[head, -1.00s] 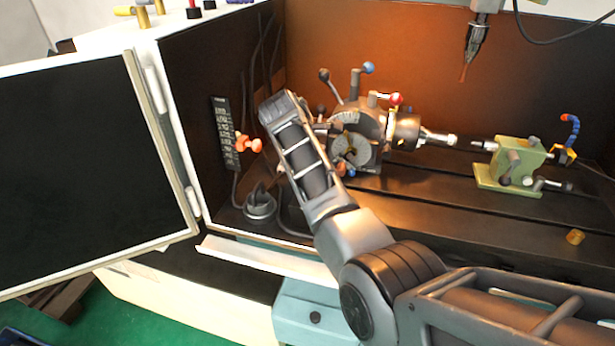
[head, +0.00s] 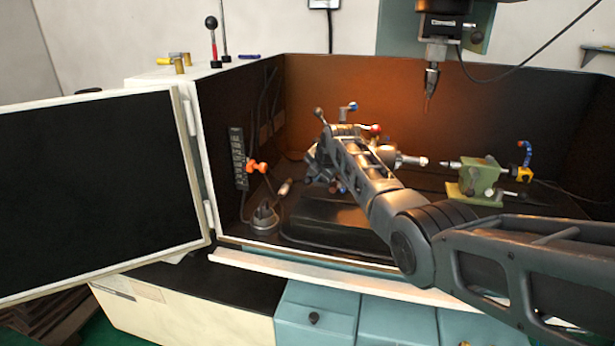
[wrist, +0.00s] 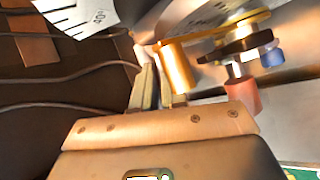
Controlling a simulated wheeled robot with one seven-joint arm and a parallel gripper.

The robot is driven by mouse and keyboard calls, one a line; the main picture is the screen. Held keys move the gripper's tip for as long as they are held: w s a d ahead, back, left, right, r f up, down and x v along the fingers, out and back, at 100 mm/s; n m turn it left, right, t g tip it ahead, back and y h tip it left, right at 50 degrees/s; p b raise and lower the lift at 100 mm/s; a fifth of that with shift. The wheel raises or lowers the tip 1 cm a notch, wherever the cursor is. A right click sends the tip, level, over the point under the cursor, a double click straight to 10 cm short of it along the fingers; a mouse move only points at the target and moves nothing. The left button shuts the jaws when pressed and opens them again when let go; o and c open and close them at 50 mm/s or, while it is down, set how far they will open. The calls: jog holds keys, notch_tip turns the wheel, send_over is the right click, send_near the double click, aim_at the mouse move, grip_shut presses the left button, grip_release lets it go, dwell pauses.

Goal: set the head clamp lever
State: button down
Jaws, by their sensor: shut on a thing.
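The indexing head stands inside the enclosure, largely covered by my arm in the head view. Around it show a blue-knobbed lever (head: 352,106), a red-knobbed lever (head: 376,128) and a dark-knobbed lever (head: 319,112). In the wrist view my gripper (wrist: 158,82) has its narrow fingers close together, shut on a slim part that is mostly hidden; I take it for the head clamp lever. A brass cylinder (wrist: 178,68) is right beside the fingertips. A pink-red knob (wrist: 243,95) and a blue knob (wrist: 273,57) lie to the right. The head view hides my fingertips.
A green tailstock (head: 478,178) stands at right on the bed. A spindle with a tool (head: 431,85) hangs above. The open door (head: 95,190) is at left. Cables run left of my gripper in the wrist view.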

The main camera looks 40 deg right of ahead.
jog(key=shift+s+a+f+n+y, duration=0.15)
jog(key=shift+a+f+n+y, duration=0.2)
jog(key=shift+f+n+y, duration=0.1)
jog(key=c, duration=1.2)
grip_release()
jog(key=shift+r, duration=0.15)
jog(key=shift+d+r, duration=0.1)
jog(key=shift+r, duration=0.1)
jog(key=shift+s+r, duration=0.35)
jog(key=shift+r, duration=0.05)
jog(key=v, duration=0.6)
jog(key=shift+s+r, duration=0.15)
jog(key=shift+s, duration=0.05)
